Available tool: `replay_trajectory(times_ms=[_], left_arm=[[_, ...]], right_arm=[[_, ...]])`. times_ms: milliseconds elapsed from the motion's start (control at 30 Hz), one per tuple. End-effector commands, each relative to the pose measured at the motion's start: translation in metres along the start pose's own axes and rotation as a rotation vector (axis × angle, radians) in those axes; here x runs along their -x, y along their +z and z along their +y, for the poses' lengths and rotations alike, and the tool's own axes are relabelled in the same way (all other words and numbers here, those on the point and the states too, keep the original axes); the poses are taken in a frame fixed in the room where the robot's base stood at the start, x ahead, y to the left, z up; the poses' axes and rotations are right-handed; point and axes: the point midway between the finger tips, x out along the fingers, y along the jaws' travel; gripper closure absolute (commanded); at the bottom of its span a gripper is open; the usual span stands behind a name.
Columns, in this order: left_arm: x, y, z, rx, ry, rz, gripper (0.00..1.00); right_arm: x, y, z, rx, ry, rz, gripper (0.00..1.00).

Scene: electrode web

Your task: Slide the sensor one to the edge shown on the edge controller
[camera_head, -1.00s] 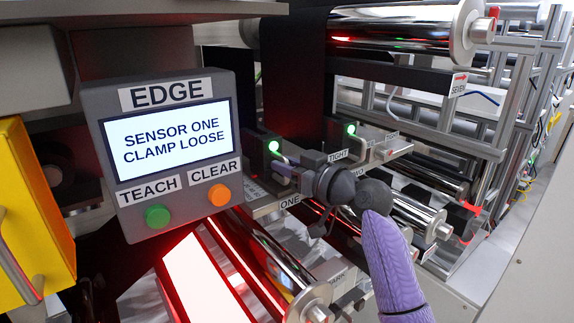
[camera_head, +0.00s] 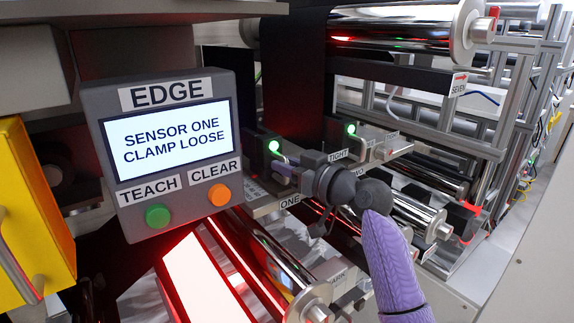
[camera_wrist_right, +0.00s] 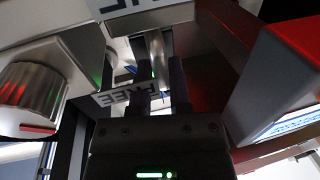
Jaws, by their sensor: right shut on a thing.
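The edge controller (camera_head: 167,153) has a lit screen reading "SENSOR ONE CLAMP LOOSE", a green TEACH button (camera_head: 158,216) and an orange CLEAR button (camera_head: 219,194). Sensor one (camera_head: 265,143) is a small black block with a lit green light, above the plate labelled ONE, beside the dark web. In the right wrist view the fingers (camera_wrist_right: 164,95) are close together before a FREE label. My left gripper is out of view.
A second sensor with a green light (camera_head: 351,130) stands farther back on the right. The dark web (camera_head: 293,90) hangs behind. Shiny rollers (camera_head: 395,28) lie above and below. A silver knob (camera_wrist_right: 32,98) with a red mark is left of the fingers in the wrist view.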

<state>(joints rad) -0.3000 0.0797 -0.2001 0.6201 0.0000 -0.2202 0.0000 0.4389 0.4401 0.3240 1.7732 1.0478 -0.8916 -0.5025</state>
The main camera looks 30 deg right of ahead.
Motion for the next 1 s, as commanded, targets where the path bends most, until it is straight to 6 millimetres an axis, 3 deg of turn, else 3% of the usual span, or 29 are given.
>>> replay_trajectory(times_ms=[667, 700, 800, 1000], left_arm=[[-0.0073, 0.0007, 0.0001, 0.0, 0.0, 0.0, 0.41], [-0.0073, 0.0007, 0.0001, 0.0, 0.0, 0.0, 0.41], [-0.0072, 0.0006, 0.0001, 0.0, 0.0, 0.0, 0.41], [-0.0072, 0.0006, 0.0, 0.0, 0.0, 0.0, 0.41]], right_arm=[[0.002, 0.0007, -0.0017, 0.0, -0.005, -0.002, 1.0], [0.002, 0.0007, -0.0017, 0.0, -0.005, -0.002, 0.71], [0.0021, 0.0005, -0.0015, 0.0, -0.004, -0.002, 0.51], [0.0022, 0.0003, -0.001, 0.0, -0.002, -0.001, 0.51]])
